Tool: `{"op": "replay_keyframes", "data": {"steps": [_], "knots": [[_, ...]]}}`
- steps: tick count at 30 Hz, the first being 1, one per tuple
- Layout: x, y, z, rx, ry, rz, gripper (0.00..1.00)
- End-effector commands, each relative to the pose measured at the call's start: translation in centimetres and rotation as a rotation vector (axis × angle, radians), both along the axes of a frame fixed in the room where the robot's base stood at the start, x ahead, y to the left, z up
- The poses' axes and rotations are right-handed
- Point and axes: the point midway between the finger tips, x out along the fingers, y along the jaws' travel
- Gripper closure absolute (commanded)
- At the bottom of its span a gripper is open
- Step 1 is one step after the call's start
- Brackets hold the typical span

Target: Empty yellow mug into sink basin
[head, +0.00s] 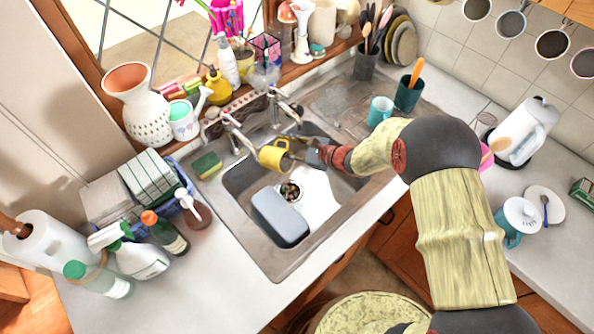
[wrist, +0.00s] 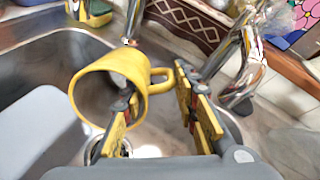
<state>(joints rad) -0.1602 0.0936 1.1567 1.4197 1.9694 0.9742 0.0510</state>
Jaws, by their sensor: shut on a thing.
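The yellow mug (head: 271,156) is held above the sink basin (head: 240,179), near the faucets. My gripper (head: 294,157) is shut on it from the handle side. In the wrist view the mug (wrist: 108,88) is tipped, with its round rim facing the camera and lower left. Its handle lies between the two fingers of my gripper (wrist: 155,90), and the left finger overlaps the mug's mouth. I cannot make out any contents in the mug. A bright white patch lies on the basin floor beside the drain (head: 290,191); I cannot tell whether it is liquid or glare.
A grey-blue tub (head: 280,217) sits in the basin's front left. Chrome faucets (head: 236,130) rise close behind the mug. A sponge (head: 206,164) lies on the left sink rim. A teal mug (head: 380,110) and teal utensil cup (head: 408,95) stand to the right.

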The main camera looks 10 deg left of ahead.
Motion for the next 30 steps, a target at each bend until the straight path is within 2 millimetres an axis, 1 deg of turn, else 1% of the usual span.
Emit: {"op": "replay_keyframes", "data": {"steps": [1,2,12,19,30], "knots": [[0.1,0.2,0.4,-0.032,0.015,0.001,1.00],[0.1,0.3,0.3,-0.053,0.026,0.002,1.00],[0.5,1.0,-1.2,-0.264,0.129,0.000,1.00],[0.6,1.2,-1.9,-0.367,0.181,0.000,1.00],[0.8,1.4,1.1,-0.419,0.204,-0.001,1.00]]}}
